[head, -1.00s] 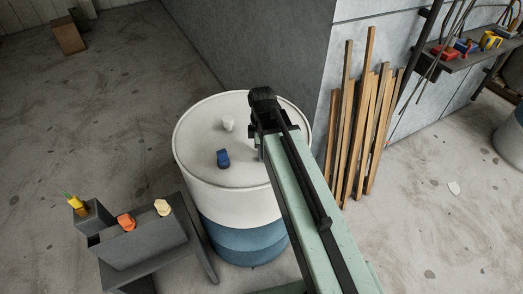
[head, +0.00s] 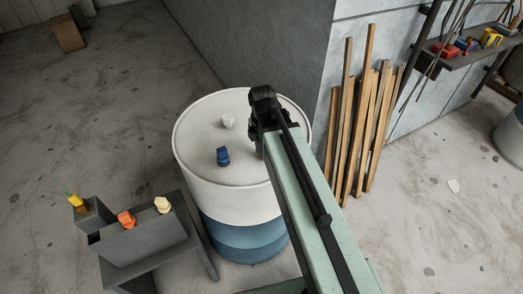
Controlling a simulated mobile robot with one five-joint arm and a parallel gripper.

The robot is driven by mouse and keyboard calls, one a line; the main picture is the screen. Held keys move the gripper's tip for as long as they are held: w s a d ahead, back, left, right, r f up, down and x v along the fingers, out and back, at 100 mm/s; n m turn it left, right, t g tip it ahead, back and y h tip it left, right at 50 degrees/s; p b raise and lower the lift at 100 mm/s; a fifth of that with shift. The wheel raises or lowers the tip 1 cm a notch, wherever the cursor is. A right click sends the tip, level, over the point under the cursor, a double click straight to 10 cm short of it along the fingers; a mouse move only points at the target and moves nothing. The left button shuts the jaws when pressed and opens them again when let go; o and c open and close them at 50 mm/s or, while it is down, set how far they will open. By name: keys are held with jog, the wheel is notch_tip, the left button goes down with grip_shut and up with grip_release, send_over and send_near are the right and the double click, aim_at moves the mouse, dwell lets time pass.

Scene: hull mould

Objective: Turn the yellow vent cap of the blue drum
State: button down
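The drum (head: 240,240) stands left of my arm, with a white upper part and blue bands below. On its white lid are a blue cap (head: 223,156) and a small white cap (head: 227,121). I see no yellow cap on the lid; the lid's right part is hidden by my arm and gripper. My gripper (head: 263,100) is black and sits over the right side of the lid, right of both caps. Its fingers are not clear, so I cannot tell if it is open or shut, or if it touches anything.
A grey stand (head: 150,243) at the lower left holds tools with yellow, orange and cream handles. Wooden slats (head: 360,130) lean on the grey wall right of the drum. A shelf (head: 455,62) with coloured items is at upper right. Another drum (head: 511,135) shows at the right edge.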

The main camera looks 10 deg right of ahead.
jog(key=c, duration=1.1)
grip_release()
jog(key=shift+c, duration=0.2)
notch_tip(320, 180, up, 8)
jog(key=p, duration=0.8)
jog(key=shift+f, duration=0.1)
